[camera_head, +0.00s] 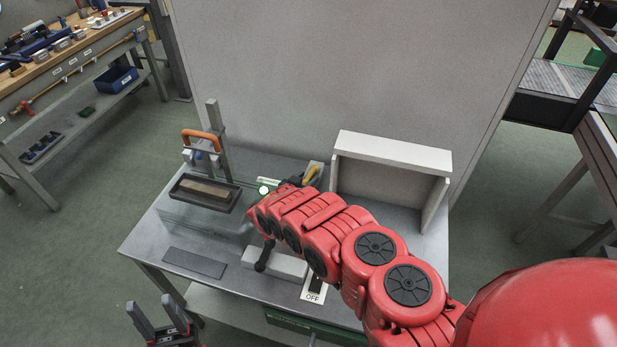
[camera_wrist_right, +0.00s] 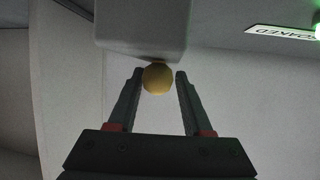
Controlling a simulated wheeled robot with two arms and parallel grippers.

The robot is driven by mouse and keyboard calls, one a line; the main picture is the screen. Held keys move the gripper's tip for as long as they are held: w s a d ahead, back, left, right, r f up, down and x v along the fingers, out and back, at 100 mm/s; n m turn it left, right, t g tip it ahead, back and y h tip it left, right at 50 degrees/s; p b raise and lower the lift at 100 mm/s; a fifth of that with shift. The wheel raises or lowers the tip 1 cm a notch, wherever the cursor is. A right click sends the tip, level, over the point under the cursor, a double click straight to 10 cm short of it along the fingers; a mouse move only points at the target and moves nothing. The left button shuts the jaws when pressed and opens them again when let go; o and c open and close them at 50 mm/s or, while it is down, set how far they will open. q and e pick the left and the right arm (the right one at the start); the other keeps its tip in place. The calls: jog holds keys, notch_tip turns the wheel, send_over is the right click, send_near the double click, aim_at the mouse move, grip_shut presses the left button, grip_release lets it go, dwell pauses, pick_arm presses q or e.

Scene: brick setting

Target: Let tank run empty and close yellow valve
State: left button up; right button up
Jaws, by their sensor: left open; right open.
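The yellow valve (camera_head: 311,173) is at the back of the grey table, partly behind my right arm in the head view. In the right wrist view a round yellow knob (camera_wrist_right: 158,78) sits under a grey block, between the fingertips of my right gripper (camera_wrist_right: 160,75). The fingers are open, one on each side, with small gaps. A clear tank (camera_head: 203,222) stands at the table's left under a dark-rimmed tray (camera_head: 236,203). I cannot tell its water level. My left gripper (camera_head: 157,318) is open and empty, in front of the table at lower left.
A green light (camera_head: 264,190) glows by a label behind my arm. A black lever (camera_head: 264,256) and an OFF sign (camera_head: 313,291) are near the front. An orange handle (camera_head: 201,139) is above the tray. A white open box (camera_head: 394,151) stands at right.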

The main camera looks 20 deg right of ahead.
aim_at(306, 180)
jog(key=shift+d+r, duration=0.15)
jog(key=shift+r, duration=0.55)
jog(key=shift+w+a+r, duration=0.15)
jog(key=shift+a+r, duration=0.05)
jog(key=shift+r, duration=0.8)
jog(key=shift+s+a+r+p, duration=0.15)
jog(key=shift+s+r+p, duration=0.25)
jog(key=shift+s, duration=0.3)
jog(key=s+p, duration=0.2)
jog(key=s+a+p, duration=0.1)
jog(key=s, duration=0.1)
jog(key=shift+r, duration=0.35)
jog(key=s+a+p, duration=0.2)
jog(key=s+p, duration=0.3)
jog(key=s, duration=0.5)
jog(key=shift+a+r, duration=0.15)
jog(key=shift+a, duration=0.25)
jog(key=shift+s, duration=0.1)
